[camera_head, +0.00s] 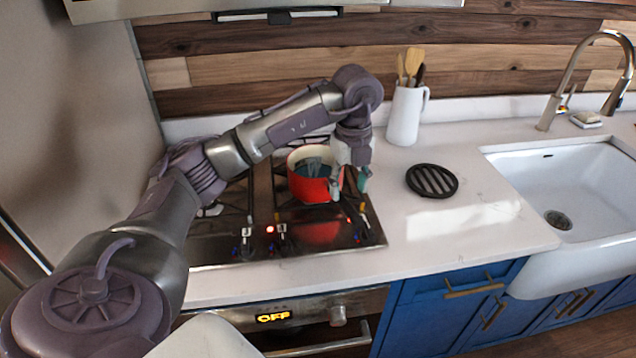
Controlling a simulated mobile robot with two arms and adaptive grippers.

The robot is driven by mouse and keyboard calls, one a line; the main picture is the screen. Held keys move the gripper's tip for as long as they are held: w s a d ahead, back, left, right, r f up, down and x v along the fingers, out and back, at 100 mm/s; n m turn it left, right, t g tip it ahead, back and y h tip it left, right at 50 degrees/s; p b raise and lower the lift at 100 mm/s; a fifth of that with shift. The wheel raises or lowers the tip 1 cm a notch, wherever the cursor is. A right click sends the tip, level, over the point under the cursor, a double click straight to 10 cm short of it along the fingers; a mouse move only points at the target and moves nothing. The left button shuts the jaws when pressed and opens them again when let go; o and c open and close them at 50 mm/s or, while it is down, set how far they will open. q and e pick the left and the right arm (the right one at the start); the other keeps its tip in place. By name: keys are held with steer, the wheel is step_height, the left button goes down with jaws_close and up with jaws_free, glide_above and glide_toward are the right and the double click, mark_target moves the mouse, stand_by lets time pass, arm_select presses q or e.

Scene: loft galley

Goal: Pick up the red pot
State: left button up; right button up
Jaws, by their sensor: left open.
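The red pot (309,190) stands upright on the stove at its back right, with a pale rim and a dark interior. My left arm comes in from the left and reaches over the stove. My left gripper (349,184) points down at the pot's right side, with its fingers open. One finger is by the pot's right wall and the other is farther right, outside the pot. I cannot tell whether a finger touches the pot, and any handle there is hidden by the gripper. My right gripper is not in view.
The stove (221,249) has black grates and front knobs. Right of it, a black round trivet (432,181) lies on the white counter (455,225). A white pitcher (404,116) with utensils stands behind. A white sink (520,175) with a faucet is at the right.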

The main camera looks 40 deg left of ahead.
mark_target(347, 204)
arm_select(q)
steer(key=shift+f, duration=0.35)
steer(key=f+p, duration=0.1)
steer(key=f, duration=0.1)
steer(key=f+p, duration=0.1)
steer(key=f, duration=0.1)
steer(key=shift+s+f+p, duration=0.2)
steer(key=shift+f+p, duration=0.2)
steer(key=shift+f, duration=0.35)
jaws_close()
steer(key=shift+r, duration=0.15)
